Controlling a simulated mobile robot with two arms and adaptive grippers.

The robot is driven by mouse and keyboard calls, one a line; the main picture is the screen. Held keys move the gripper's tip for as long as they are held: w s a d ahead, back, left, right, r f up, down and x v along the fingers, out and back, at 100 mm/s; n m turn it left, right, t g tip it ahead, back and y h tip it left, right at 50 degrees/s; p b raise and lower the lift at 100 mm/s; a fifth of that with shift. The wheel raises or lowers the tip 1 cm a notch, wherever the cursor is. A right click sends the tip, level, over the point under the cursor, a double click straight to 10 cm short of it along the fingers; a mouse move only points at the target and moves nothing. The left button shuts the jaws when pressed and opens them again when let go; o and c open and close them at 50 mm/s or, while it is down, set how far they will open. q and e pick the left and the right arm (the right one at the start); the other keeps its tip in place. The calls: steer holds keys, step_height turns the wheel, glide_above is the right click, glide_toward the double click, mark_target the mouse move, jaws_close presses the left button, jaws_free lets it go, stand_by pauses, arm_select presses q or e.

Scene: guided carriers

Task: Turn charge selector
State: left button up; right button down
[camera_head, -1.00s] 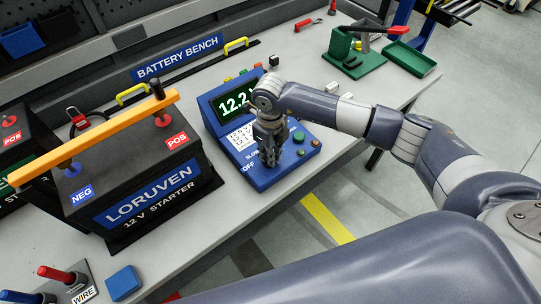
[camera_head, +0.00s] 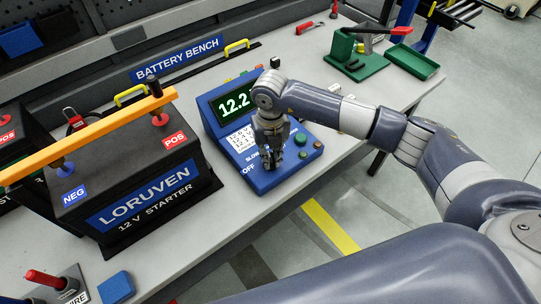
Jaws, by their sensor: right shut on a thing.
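The blue charger unit (camera_head: 277,181) stands on the bench with a lit display (camera_head: 236,103) reading about 12.2. Labels "SLOW" and "OFF" show on its sloped front, with a green button (camera_head: 300,139) to the right. The charge selector is hidden under my right gripper (camera_head: 271,160). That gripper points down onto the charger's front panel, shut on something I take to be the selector. The selector's setting cannot be seen. My left gripper is not in view.
A green stand (camera_head: 352,60) and green tray (camera_head: 411,62) sit at the back right. A blue block (camera_head: 116,288) lies at the front left.

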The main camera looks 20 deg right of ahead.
mark_target(271, 158)
stand_by(0.4)
steer(key=c, duration=1.6)
jaws_free()
step_height(271, 158, up, 12)
steer(key=shift+a, duration=0.1)
